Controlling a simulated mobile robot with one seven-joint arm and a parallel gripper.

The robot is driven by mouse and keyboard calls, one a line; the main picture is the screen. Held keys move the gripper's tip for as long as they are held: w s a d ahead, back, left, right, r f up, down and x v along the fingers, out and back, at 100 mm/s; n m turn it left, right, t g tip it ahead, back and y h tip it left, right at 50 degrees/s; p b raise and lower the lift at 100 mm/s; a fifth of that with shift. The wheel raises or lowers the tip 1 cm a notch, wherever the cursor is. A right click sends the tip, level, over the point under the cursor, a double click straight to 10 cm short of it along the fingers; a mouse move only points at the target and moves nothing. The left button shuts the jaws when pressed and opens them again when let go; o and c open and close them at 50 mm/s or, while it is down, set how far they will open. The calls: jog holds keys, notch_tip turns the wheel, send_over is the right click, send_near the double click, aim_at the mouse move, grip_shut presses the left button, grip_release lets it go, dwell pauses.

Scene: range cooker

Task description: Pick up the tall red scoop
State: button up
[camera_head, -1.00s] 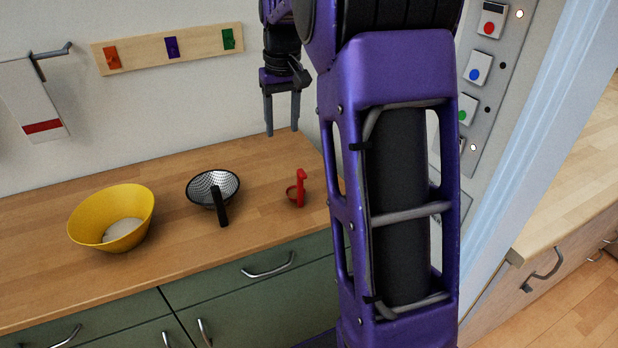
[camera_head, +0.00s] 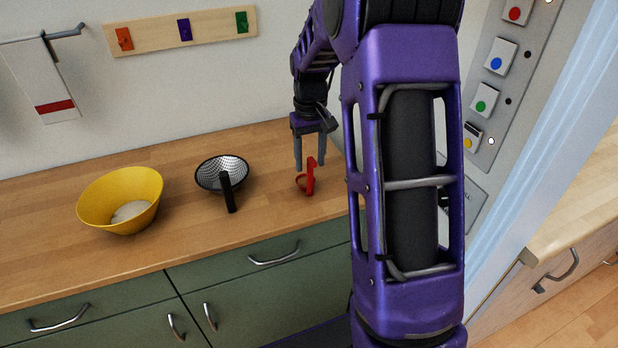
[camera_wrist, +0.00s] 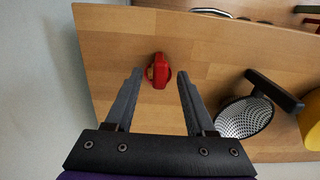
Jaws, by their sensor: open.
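The red scoop (camera_head: 310,177) stands on the wooden counter with its handle pointing up, right of the strainer. In the wrist view the red scoop (camera_wrist: 159,72) lies ahead of the fingertips, roughly midway between them. My gripper (camera_head: 311,165) is open and points down just above and behind the scoop in the head view. In the wrist view my gripper (camera_wrist: 161,83) shows both fingers apart with nothing held. I cannot tell the exact height of the fingertips above the counter.
A metal strainer with a black handle (camera_head: 228,190) and a yellow bowl (camera_head: 120,200) with pale contents stand to the left. The wall with a hook board (camera_head: 165,31) is behind the counter. A panel with coloured buttons (camera_head: 497,62) stands at the right. Counter (camera_head: 262,215) in front is clear.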

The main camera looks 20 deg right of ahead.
aim_at(310, 190)
jog(key=shift+w+f, duration=0.2)
jog(key=shift+f, duration=2.5)
grip_shut()
